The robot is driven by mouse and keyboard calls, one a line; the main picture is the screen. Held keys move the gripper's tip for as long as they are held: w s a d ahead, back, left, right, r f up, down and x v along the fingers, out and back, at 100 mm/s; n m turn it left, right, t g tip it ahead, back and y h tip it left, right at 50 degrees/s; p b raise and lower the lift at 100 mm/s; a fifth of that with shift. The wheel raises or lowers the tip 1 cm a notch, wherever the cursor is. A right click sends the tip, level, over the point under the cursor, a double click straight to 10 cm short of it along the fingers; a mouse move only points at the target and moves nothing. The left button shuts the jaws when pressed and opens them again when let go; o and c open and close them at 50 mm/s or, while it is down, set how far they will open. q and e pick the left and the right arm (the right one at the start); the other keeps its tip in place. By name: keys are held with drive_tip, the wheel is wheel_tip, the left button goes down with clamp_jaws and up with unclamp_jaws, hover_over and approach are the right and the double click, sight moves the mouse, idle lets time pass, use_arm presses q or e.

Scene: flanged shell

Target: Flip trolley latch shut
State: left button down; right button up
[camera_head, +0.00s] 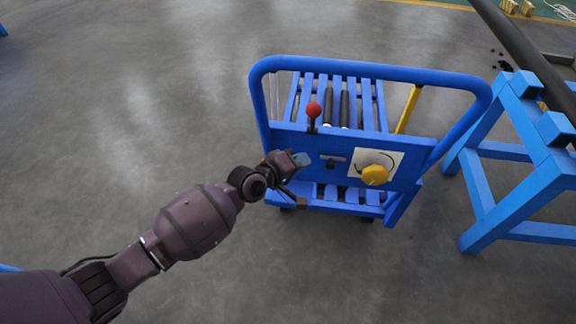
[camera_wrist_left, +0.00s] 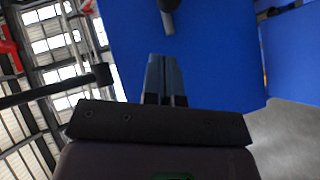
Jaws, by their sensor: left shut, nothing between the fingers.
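The blue trolley (camera_head: 405,72) stands with its upright front panel facing me in the head view. A lever with a red ball (camera_head: 313,110) stands up at the panel's top left. A small dark fitting (camera_head: 333,161) sits mid-panel, and a yellow knob (camera_head: 375,175) on a white plate is right of it. I cannot tell for certain which part is the latch. My left gripper (camera_head: 302,159) is shut and empty at the panel's left part, below the red ball. In the left wrist view its closed fingers (camera_wrist_left: 164,75) point at the blue panel (camera_wrist_left: 215,60); contact is unclear.
A blue stand (camera_head: 515,165) carrying a long dark bar (camera_head: 515,40) is close to the trolley's right. Slats and rollers lie behind the panel. The grey floor to the left is clear. A dark rod (camera_wrist_left: 168,15) shows above my fingers in the wrist view.

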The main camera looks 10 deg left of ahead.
sight(327, 162)
use_arm(q)
drive_tip(key=d, duration=0.1)
drive_tip(key=d+f, duration=0.1)
drive_tip(key=d, duration=0.2)
drive_tip(key=shift+w+f, duration=0.3)
drive_tip(key=shift+w, duration=0.05)
drive_tip(key=shift+d+f, duration=0.1)
drive_tip(key=shift+d, duration=0.1)
use_arm(e)
drive_tip(key=shift+w+a+r, duration=0.1)
drive_tip(key=shift+w+r, duration=0.1)
drive_tip(key=shift+w, duration=0.3)
drive_tip(key=shift+s+f, duration=0.1)
drive_tip(key=shift+s, duration=0.1)
use_arm(q)
drive_tip(key=shift+d, duration=1.7)
use_arm(e)
drive_tip(key=shift+s+f, duration=0.2)
drive_tip(key=shift+s, duration=0.05)
drive_tip(key=shift+w+r, duration=0.1)
drive_tip(key=shift+r, duration=0.05)
